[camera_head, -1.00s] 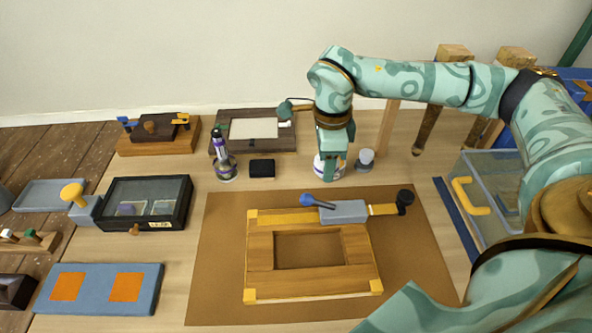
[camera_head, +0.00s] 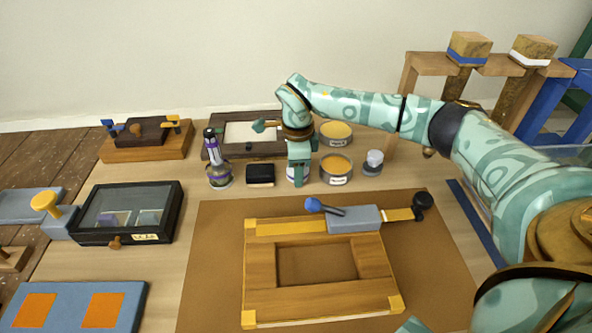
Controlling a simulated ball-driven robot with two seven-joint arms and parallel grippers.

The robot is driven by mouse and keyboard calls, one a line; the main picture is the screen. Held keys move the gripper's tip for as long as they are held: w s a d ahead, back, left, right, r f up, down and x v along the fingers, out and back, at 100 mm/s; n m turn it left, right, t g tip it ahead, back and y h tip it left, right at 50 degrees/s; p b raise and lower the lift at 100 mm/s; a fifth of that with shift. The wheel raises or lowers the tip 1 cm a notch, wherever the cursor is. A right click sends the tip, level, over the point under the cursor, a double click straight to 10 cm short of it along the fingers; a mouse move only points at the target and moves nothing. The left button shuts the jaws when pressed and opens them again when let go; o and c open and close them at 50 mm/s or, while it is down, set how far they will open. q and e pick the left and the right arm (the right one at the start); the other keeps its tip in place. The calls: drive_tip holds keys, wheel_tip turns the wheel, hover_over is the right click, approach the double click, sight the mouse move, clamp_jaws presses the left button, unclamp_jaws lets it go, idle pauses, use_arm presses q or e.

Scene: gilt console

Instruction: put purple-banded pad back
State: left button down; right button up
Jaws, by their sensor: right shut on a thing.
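My right gripper (camera_head: 297,179) points down behind the wooden frame, between a black block and the tins. It is shut on a small white, purple-tinged thing (camera_head: 290,174), probably the purple-banded pad. The fingers cover most of it, so its band and whether it touches the table cannot be told. A similar pale knobbed pad (camera_head: 373,159) stands upright to the right, apart from the gripper. My left gripper is not in view.
Two open yellow-filled tins (camera_head: 337,178) stand right of the gripper. A purple-marked bottle (camera_head: 218,174) and a black block (camera_head: 260,175) stand left. The wooden frame (camera_head: 259,270) lies on the brown mat (camera_head: 205,285) in front. A glass-lidded case (camera_head: 176,217) is at left.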

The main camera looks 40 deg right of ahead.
drive_tip(key=shift+s+r, duration=0.1)
drive_tip(key=o, duration=0.9)
use_arm(q)
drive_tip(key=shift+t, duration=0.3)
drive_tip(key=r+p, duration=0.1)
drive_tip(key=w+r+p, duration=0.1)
drive_tip(key=p, duration=0.1)
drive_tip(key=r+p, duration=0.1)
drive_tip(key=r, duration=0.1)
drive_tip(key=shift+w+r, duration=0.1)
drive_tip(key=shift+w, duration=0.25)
use_arm(e)
wheel_tip(320, 180, up, 12)
drive_tip(key=shift+r, duration=0.1)
